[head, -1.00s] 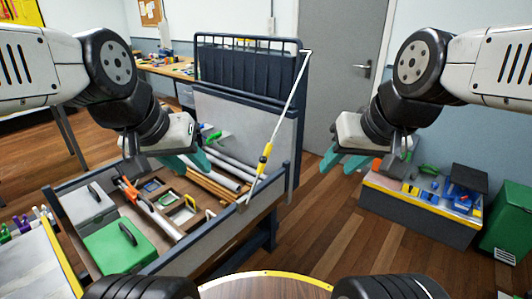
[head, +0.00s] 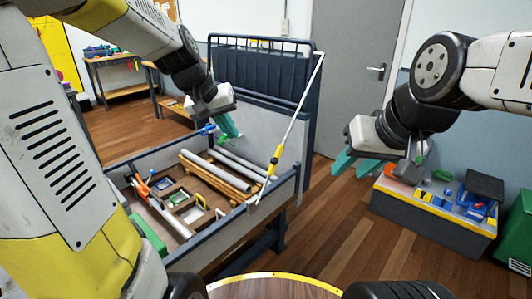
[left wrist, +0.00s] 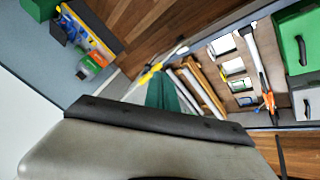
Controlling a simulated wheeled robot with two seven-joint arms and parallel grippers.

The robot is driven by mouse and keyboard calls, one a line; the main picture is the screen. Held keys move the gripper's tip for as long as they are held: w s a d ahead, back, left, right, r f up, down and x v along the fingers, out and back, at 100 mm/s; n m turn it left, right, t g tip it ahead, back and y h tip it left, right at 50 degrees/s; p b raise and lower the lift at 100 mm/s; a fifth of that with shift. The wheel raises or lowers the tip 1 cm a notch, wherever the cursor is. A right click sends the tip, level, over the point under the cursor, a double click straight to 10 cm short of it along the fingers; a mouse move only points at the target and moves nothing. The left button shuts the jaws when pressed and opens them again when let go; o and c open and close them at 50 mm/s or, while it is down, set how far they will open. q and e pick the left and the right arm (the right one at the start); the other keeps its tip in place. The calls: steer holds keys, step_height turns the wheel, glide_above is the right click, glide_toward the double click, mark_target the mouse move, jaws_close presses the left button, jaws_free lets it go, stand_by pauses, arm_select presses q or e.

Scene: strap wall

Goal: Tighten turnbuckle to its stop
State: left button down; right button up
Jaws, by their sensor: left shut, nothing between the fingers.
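The turnbuckle (head: 273,167) is a yellow body with dark parts, set low on a slanting white strap (head: 298,112). The strap runs from the top right corner of the dark blue rack (head: 262,75) down to the bench's front side. The yellow body also shows in the left wrist view (left wrist: 150,74), close beside the fingertips in the picture. My left gripper (head: 229,126) is shut and empty, above the bench to the left of the turnbuckle and apart from it. Its teal fingers show together in the left wrist view (left wrist: 165,92). My right gripper (head: 356,165) is open and empty, right of the turnbuckle.
The bench tray holds grey pipes (head: 215,172), an orange-handled tool (head: 141,187) and small framed compartments. A low grey cabinet (head: 430,213) with tools stands at right, near a green bin (head: 518,235). Wood floor between bench and cabinet is clear.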

mark_target(275, 160)
arm_select(q)
steer(key=w+f+n, duration=0.1)
steer(key=w+f, duration=0.9)
steer(key=w, duration=0.4)
steer(key=shift+f+g+h, duration=0.3)
steer(key=shift+f, duration=0.05)
steer(key=w+d+f, duration=0.4)
steer(key=d+f, duration=0.3)
steer(key=f, duration=0.1)
steer(key=shift+d+f, duration=0.35)
steer(key=shift+f, duration=0.05)
